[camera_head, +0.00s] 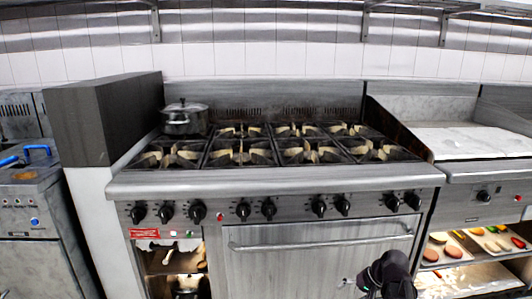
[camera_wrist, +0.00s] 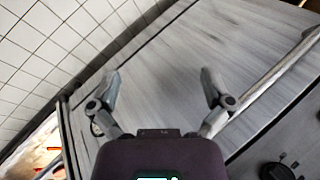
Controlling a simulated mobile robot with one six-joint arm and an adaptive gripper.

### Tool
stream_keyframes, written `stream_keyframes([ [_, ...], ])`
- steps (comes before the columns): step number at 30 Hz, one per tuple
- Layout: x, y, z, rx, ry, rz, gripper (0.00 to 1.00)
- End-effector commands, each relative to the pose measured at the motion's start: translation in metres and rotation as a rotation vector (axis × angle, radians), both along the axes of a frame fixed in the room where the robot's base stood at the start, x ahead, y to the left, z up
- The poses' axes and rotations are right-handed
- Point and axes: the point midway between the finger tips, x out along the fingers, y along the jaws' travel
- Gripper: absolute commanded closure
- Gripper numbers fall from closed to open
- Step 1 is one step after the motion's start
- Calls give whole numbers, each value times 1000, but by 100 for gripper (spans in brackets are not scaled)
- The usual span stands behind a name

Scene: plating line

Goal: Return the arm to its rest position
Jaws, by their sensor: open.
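My gripper (camera_wrist: 158,86) shows in the wrist view with its two fingers spread wide and nothing between them. Behind the fingers is the grey metal oven door (camera_wrist: 190,60) with its bar handle at the right. In the head view, a dark part of my arm shows at the bottom, right of centre, in front of the oven door (camera_head: 290,265). The fingertips are not clear in the head view.
The stove (camera_head: 275,184) fills the middle, with several burners and a row of black knobs. A lidded pot (camera_head: 185,118) stands on its back left. A griddle (camera_head: 470,140) is at the right, above shelves with food trays (camera_head: 465,278). A fryer (camera_head: 35,200) with blue handles stands left.

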Motion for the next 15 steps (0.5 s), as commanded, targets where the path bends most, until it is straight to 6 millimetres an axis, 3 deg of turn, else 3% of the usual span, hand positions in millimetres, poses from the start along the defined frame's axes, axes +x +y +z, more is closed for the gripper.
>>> stream_keyframes([
  [4, -15, 26, -9, -99, 39, 74, 0],
  [15, -50, 68, -25, -354, 112, 238, 0],
])
